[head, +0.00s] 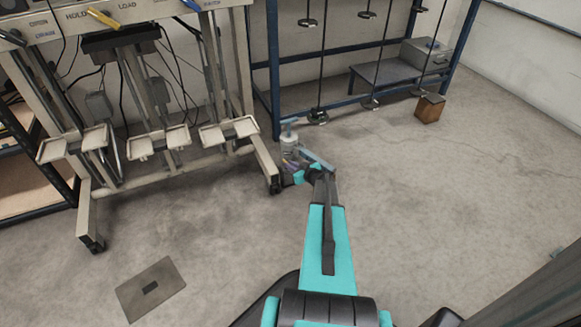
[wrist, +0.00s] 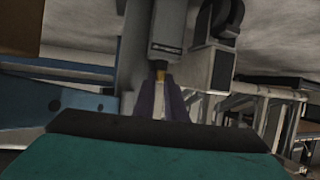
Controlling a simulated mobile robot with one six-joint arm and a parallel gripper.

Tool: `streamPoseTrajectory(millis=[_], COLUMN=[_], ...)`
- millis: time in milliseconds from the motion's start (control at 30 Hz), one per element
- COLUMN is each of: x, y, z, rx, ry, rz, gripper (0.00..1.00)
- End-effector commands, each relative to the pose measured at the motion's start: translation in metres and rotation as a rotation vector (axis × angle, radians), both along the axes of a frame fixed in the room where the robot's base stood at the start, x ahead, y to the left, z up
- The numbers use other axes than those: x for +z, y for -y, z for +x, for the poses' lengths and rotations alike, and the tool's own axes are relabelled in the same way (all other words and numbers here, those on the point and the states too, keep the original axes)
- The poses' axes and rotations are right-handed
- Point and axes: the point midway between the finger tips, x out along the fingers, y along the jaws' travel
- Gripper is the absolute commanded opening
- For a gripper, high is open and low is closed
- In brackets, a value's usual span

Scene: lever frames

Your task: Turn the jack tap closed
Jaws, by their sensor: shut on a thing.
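A small pale jack-like body with a blue top (head: 289,138) stands on the floor by the frame's right foot in the head view. In the wrist view its grey body (wrist: 166,30) hangs at the top centre, with a small brass-coloured tap (wrist: 160,76) at its end. My gripper (head: 291,164) reaches it from the near side. In the wrist view my gripper's purple fingers (wrist: 159,92) are shut on the tap, one on each side. The tap's turn angle cannot be told, as the fingers hide most of it.
A beige frame (head: 250,90) with a lever panel, labelled HOLD and LOAD, stands at the left; its foot (head: 266,165) is close to my gripper. A blue rack (head: 273,70) stands behind, with a wooden block (head: 429,109) at its right.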

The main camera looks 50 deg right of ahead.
Motion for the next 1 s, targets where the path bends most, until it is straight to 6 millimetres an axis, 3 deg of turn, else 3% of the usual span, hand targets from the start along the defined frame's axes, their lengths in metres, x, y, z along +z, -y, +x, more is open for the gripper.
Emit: streamPoseTrajectory(millis=[1000], x=[-0.0027], y=[-0.0068], z=[0.0038], rx=[-0.17], ry=[0.0], rz=[-0.001], gripper=[0.0])
